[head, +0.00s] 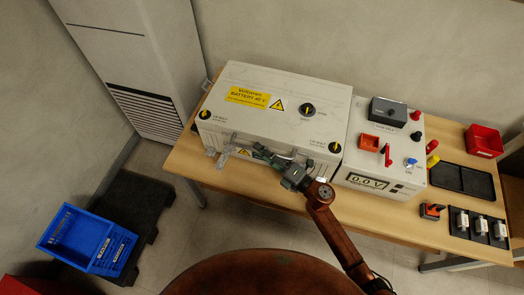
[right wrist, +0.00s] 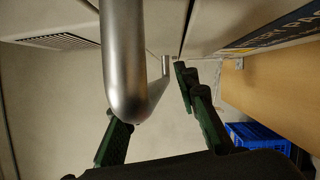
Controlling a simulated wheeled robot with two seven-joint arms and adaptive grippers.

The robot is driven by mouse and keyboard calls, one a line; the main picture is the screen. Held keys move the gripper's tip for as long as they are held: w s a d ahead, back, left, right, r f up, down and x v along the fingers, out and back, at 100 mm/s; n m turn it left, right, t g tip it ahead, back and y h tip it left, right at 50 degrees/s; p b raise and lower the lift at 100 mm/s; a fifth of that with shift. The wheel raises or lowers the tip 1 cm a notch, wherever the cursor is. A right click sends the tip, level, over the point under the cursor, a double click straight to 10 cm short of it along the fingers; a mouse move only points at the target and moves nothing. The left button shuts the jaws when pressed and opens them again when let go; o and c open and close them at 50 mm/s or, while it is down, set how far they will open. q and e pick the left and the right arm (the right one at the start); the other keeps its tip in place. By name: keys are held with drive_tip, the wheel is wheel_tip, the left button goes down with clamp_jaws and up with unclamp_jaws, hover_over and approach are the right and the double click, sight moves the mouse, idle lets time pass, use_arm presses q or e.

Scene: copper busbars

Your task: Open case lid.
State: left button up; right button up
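The white battery case (head: 230,150) stands on the table, and its lid (head: 262,88) lies flat and looks closed. A grey bar handle runs along the front of the case, partly hidden by my right gripper (head: 272,160). In the right wrist view the bent metal handle (right wrist: 125,75) passes between the green fingers of my right gripper (right wrist: 147,95). The fingers stand apart, one on each side of the bar, and do not look closed on it. My left gripper is not in view.
A white control box (head: 385,150) with a display and switches stands right of the case. Farther right are a red bin (head: 483,140), a black tray (head: 462,180) and small switch parts. A blue crate (head: 85,240) sits low at the left. A wall is behind the table.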

clamp_jaws()
idle(0.6)
